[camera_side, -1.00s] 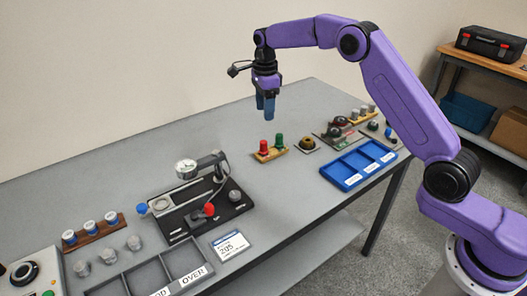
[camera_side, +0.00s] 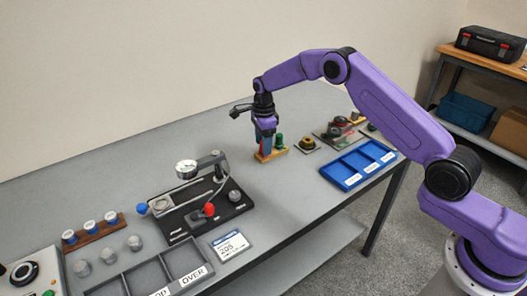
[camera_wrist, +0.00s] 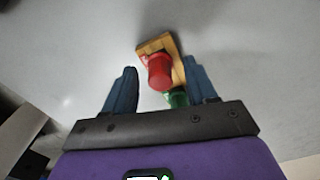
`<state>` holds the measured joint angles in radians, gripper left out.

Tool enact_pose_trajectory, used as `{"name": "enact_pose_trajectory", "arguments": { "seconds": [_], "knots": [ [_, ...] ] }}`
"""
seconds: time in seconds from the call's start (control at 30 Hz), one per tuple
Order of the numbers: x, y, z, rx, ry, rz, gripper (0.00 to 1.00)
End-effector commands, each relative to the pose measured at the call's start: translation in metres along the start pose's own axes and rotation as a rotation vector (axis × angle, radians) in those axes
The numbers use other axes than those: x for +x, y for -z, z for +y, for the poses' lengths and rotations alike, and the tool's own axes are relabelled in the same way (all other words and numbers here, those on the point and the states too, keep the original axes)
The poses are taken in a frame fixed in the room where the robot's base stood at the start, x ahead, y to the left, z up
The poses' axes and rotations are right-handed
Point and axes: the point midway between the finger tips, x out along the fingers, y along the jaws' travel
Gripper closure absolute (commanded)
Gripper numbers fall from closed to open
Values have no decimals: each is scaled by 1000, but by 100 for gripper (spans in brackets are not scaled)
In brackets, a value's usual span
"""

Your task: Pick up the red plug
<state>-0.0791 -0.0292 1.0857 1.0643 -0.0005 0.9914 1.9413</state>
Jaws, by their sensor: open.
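The red plug (camera_wrist: 159,72) stands in a small wooden block (camera_wrist: 150,46) beside the green plug (camera_wrist: 177,98). My gripper (camera_wrist: 160,80) is open, with one blue finger on each side of the red plug in the wrist view. A gap shows between the left finger and the red plug. The right finger is close to the green plug. In the side view my gripper (camera_side: 266,145) is low over the wooden block (camera_side: 272,156), and its fingers hide most of the red plug. The green plug (camera_side: 280,141) shows just to the right.
A blue divided tray (camera_side: 358,165) lies to the right of the block. A brass-coloured part on a small plate (camera_side: 306,143) sits between them. A dial gauge fixture (camera_side: 187,168) stands on a black base to the left. The table behind the block is clear.

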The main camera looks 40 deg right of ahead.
Motion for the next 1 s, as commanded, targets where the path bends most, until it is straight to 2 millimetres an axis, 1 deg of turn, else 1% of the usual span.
{"name": "enact_pose_trajectory", "arguments": {
  "seconds": [0.03,0.1,0.33,0.37,0.4,0.47,0.5,0.53,0.83,1.0],
  "knots": [
    [5,0,0,0,-2,1,43],
    [8,0,0,0,0,1,43],
    [8,0,0,0,1,0,43],
    [8,0,0,0,1,0,50],
    [8,0,0,0,1,0,63],
    [8,0,0,0,1,0,82],
    [8,0,0,0,0,0,96],
    [8,0,0,0,0,0,100],
    [7,0,0,0,1,0,100],
    [-3,0,-1,0,3,-1,100]
  ]
}}
